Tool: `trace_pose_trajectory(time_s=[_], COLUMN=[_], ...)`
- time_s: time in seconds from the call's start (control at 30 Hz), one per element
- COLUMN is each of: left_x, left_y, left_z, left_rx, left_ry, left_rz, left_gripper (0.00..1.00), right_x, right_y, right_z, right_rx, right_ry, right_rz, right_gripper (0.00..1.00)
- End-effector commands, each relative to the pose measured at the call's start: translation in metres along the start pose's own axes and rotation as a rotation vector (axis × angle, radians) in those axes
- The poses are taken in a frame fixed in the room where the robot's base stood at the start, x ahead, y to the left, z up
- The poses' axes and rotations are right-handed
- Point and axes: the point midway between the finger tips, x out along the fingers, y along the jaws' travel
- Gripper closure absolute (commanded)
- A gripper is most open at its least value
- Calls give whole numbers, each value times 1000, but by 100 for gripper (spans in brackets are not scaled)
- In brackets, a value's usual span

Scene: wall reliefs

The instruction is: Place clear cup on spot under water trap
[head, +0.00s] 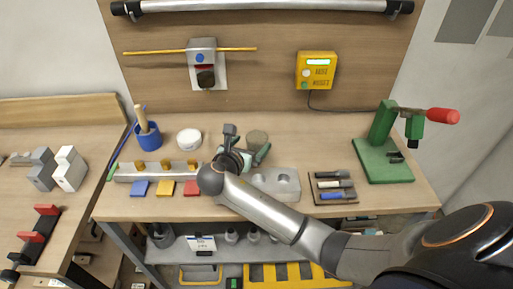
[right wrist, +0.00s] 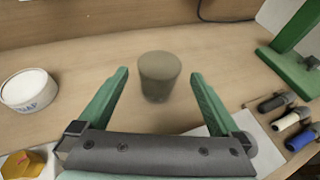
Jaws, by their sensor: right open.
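The clear cup (head: 257,139) looks smoky grey and see-through and stands upright on the bench. It also shows in the right wrist view (right wrist: 160,78). My right gripper (head: 246,152) is open, with green fingers (right wrist: 159,76) on either side of the cup in the picture, a gap showing on both sides. It hides part of the bench in the head view. The water trap (head: 206,78) is a dark bowl below a grey block on the back panel, on a yellow pipe. I cannot make out a marked spot below it. My left gripper is not in view.
A white tub (head: 189,139) and a blue pot (head: 148,135) stand left of the cup. A grey block with holes (head: 276,183), a tool tray (head: 333,187) and a green press (head: 383,160) are to the right. The bench behind the cup is clear.

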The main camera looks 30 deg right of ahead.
Motion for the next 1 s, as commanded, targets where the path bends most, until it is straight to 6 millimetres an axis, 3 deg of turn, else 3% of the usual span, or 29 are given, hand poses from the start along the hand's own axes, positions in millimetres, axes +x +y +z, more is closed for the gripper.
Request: trace_pose_trajectory(time_s=[0.17,0.5,0.77,1.0], left_x=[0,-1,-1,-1], left_y=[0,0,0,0], left_z=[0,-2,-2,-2], left_rx=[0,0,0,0], left_ry=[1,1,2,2], left_rz=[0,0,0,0], left_gripper=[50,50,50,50], right_x=[13,57,61,61], right_y=[0,0,0,0], right_z=[0,-5,-6,-6], right_rx=[1,1,2,1], right_ry=[1,1,2,2], right_rz=[0,0,3,2], right_gripper=[0,0,0,24])
